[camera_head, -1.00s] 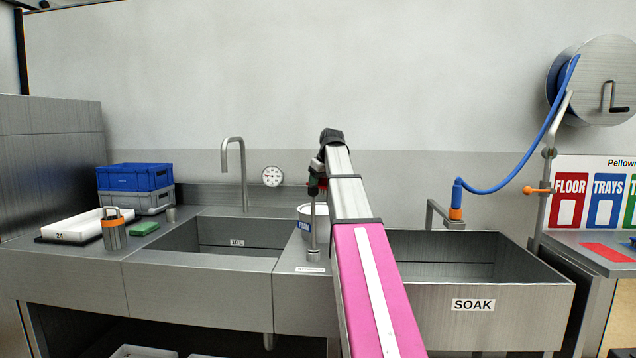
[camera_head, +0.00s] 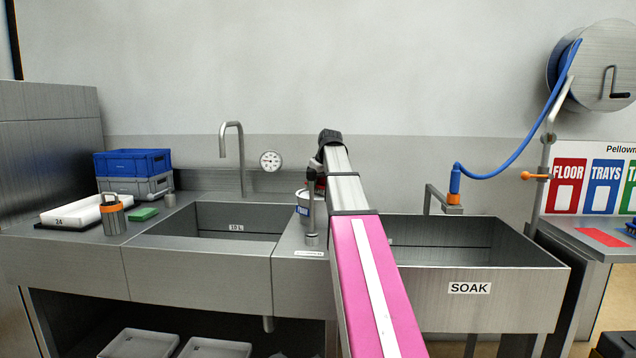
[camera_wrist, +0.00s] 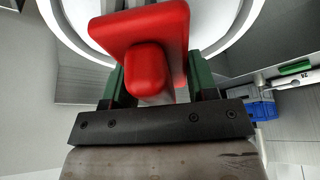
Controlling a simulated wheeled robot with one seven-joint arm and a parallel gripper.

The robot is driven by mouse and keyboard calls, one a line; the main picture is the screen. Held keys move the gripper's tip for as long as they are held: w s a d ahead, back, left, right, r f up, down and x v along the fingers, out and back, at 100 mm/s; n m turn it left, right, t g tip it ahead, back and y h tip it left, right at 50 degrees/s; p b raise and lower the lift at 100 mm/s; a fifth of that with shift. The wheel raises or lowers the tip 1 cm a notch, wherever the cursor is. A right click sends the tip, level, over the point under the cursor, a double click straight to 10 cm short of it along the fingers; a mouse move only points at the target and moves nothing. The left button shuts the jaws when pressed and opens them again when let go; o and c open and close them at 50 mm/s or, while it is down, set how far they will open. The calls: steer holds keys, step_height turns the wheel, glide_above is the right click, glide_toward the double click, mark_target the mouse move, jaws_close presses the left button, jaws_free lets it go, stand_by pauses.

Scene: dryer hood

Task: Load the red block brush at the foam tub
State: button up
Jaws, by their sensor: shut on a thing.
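In the wrist view, the red block brush (camera_wrist: 150,32) is between the green fingers of my gripper (camera_wrist: 156,82), which is shut on it. Its rounded red handle end faces the camera; its bristles are hidden. The foam tub (camera_wrist: 222,42) shows as a round white rim behind the brush. In the head view, the tub (camera_head: 303,210) is a pale pail with a blue label on the ledge between the two basins, partly hidden by my arm and a metal post. My gripper is at the tub there, mostly hidden. I cannot tell whether the bristles touch the foam.
A metal post (camera_head: 311,225) stands on the ledge just in front of the tub. A sink with a tap (camera_head: 236,150) lies left, the SOAK basin (camera_head: 470,290) right. Blue and grey crates (camera_head: 133,163), a white tray (camera_head: 75,212) and an orange-banded canister (camera_head: 113,218) stand at left.

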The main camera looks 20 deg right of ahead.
steer(key=shift+f, duration=0.6)
stand_by(1.8)
steer(key=shift+r, duration=3.6)
